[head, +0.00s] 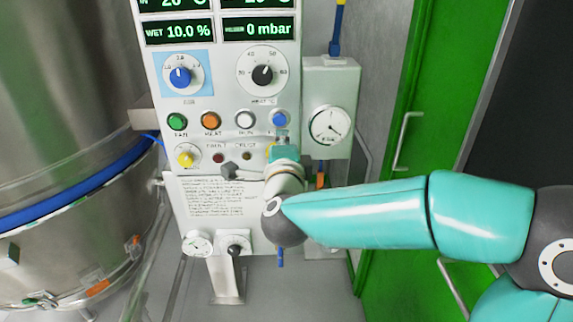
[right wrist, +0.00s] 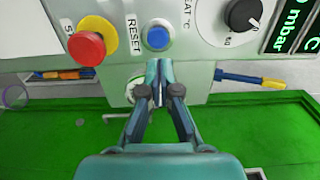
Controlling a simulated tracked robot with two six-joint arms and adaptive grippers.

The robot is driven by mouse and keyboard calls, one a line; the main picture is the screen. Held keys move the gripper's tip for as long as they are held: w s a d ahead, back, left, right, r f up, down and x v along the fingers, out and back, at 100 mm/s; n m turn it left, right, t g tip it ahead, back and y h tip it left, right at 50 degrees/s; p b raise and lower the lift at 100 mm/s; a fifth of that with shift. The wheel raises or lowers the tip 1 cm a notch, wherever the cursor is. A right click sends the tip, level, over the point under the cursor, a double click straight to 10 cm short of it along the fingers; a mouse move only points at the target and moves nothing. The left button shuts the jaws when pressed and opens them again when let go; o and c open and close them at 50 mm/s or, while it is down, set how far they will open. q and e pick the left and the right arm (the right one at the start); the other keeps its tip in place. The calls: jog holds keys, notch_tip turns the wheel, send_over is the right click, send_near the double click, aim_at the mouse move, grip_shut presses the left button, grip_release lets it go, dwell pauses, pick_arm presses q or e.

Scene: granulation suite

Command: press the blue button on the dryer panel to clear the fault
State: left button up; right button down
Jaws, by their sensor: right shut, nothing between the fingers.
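The dryer panel (head: 215,103) is a pale upright board with displays, knobs and a row of round buttons. The blue button (head: 279,118) is at the right end of that row. In the right wrist view the blue button (right wrist: 158,37) is beside the word RESET. My right gripper (head: 281,133) is just below the blue button in the head view. In the right wrist view its closed fingertips (right wrist: 158,64) point at the button's lower edge and hold nothing. I cannot tell whether they touch the panel. My left gripper is not in view.
A red stop button (right wrist: 86,49) on a yellow base is left of the blue one in the right wrist view. White (head: 244,119), orange (head: 211,120) and green (head: 177,121) buttons share the row. A gauge box (head: 331,95) stands right of the panel, a steel vessel (head: 65,90) left.

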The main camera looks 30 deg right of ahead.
jog(key=b+v, duration=0.1)
jog(key=v, duration=0.5)
jog(key=shift+a+f, duration=0.15)
jog(key=shift+f, duration=0.05)
dwell(0.4)
